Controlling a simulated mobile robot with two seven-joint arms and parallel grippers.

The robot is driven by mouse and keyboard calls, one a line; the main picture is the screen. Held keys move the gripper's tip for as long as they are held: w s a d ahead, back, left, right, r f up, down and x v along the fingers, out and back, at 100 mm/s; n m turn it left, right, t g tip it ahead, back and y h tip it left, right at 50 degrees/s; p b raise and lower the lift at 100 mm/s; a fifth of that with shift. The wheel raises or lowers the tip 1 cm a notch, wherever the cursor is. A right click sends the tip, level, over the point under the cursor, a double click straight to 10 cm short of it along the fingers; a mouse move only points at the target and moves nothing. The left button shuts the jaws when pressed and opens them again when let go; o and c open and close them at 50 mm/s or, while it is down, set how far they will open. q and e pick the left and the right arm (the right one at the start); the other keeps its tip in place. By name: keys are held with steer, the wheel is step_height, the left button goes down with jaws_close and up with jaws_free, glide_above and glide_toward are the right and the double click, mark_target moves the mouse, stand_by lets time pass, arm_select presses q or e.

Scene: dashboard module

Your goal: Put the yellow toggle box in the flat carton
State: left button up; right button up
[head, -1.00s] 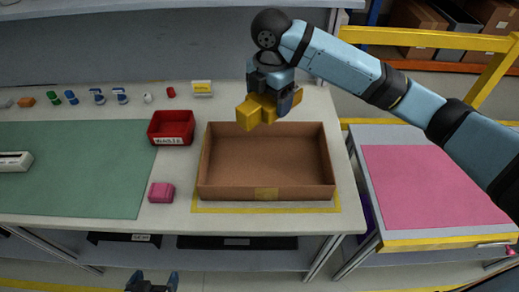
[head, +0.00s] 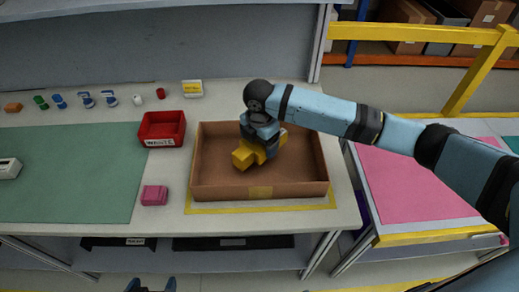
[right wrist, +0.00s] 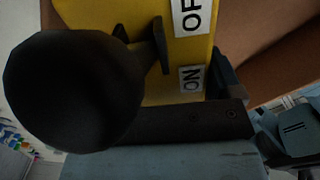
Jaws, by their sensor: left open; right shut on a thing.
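The yellow toggle box (head: 245,156) is in my right gripper (head: 262,150), which is shut on it. The box is inside the outline of the flat carton (head: 204,172), low between its walls; I cannot tell whether it touches the floor. In the right wrist view the yellow box (right wrist: 160,88) shows ON and OFF labels and a black toggle, with brown carton wall behind. The carton is open and brown, on the bench inside a yellow taped outline. My left gripper (head: 152,286) is open and empty at the bottom edge of the head view, in front of the bench.
A red bin (head: 162,139) labelled WASTE stands left of the carton. Several small parts line the back left, near a green mat (head: 75,175). A pink-topped cart (head: 415,185) is at the right.

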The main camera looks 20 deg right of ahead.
mark_target(259, 150)
step_height(259, 150, down, 4)
steer(key=shift+r, duration=0.25)
steer(key=o, duration=0.8)
steer(key=shift+f, duration=0.1)
step_height(259, 150, up, 12)
steer(key=shift+r, duration=0.15)
